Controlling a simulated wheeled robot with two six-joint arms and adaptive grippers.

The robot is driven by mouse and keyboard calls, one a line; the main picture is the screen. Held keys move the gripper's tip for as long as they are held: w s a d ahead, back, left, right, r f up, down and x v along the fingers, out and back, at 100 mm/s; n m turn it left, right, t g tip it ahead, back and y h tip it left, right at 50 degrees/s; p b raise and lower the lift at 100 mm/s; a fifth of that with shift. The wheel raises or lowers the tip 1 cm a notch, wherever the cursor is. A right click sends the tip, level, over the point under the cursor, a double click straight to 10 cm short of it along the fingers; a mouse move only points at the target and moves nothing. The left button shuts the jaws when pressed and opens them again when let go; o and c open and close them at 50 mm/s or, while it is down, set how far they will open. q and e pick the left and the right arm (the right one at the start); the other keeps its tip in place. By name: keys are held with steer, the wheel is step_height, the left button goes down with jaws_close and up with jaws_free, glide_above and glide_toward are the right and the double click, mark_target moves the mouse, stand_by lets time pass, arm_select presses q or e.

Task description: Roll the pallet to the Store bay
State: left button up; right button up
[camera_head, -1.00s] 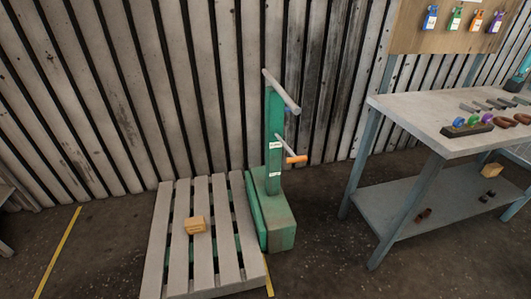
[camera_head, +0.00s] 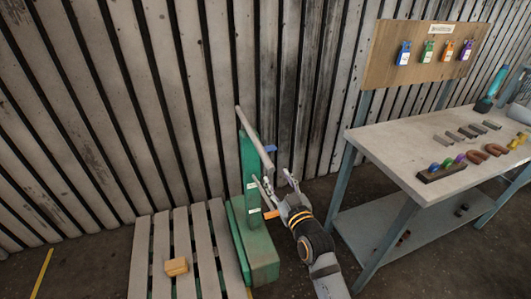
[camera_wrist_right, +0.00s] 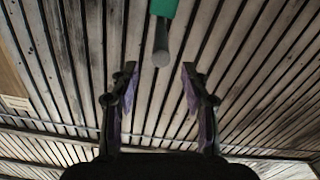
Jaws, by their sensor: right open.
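A grey slatted pallet (camera_head: 142,262) stands on the floor at the lower left of the head view. A green pallet truck (camera_head: 259,255) stands at its right side, with an upright green column and a grey bar handle (camera_head: 252,132) on top. A lower lever with an orange end (camera_head: 271,214) sticks out of the column. My right gripper (camera_head: 278,180) is beside the column, just below and right of the bar. In the right wrist view its fingers (camera_wrist_right: 160,95) are apart, and the bar's end (camera_wrist_right: 161,52) lies ahead between them. My left gripper is not seen.
A small cardboard box (camera_head: 176,266) sits on the pallet. A workbench (camera_head: 385,140) with tools stands close on the right, under a pegboard (camera_head: 391,62) with coloured padlock-like tags. A corrugated wall is behind. A yellow floor line (camera_head: 42,275) runs at the left.

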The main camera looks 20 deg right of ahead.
mark_target(266, 160)
steer(key=shift+w+r, duration=0.1)
steer(key=shift+w, duration=0.25)
steer(key=w, duration=0.4)
steer(key=w+p, duration=0.1)
steer(key=w, duration=0.4)
steer(key=shift+w+a+f, duration=0.2)
steer(key=shift+w, duration=0.1)
jaws_close()
